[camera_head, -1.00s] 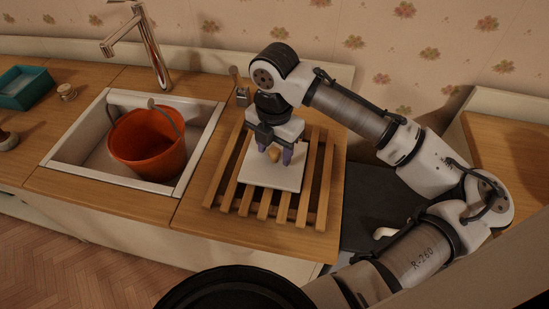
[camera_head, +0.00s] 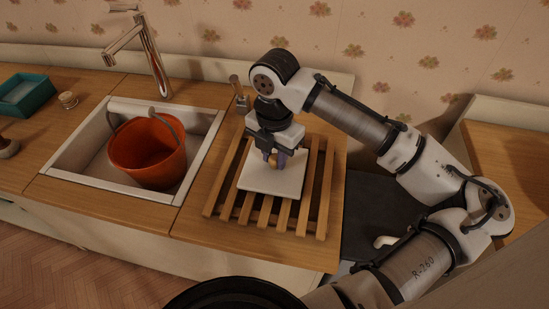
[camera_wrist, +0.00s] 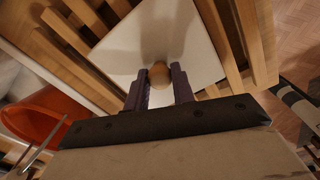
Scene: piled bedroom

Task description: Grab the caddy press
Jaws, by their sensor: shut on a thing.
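The caddy press appears as a pale square plate (camera_head: 262,184) with a small round tan knob (camera_wrist: 159,76) on top. It is on the slatted wooden rack (camera_head: 320,190) right of the sink. My gripper (camera_head: 273,161) points down over the plate, its two fingers closed on the knob from both sides. In the wrist view the plate (camera_wrist: 190,40) spreads out beyond the fingertips. I see no clear gap between plate and slats, but its underside is hidden.
An orange bucket (camera_head: 150,158) stands in the sink (camera_head: 92,165) to the left. A chrome tap (camera_head: 152,60) rises behind it. A small metal item (camera_head: 238,92) stands behind the rack.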

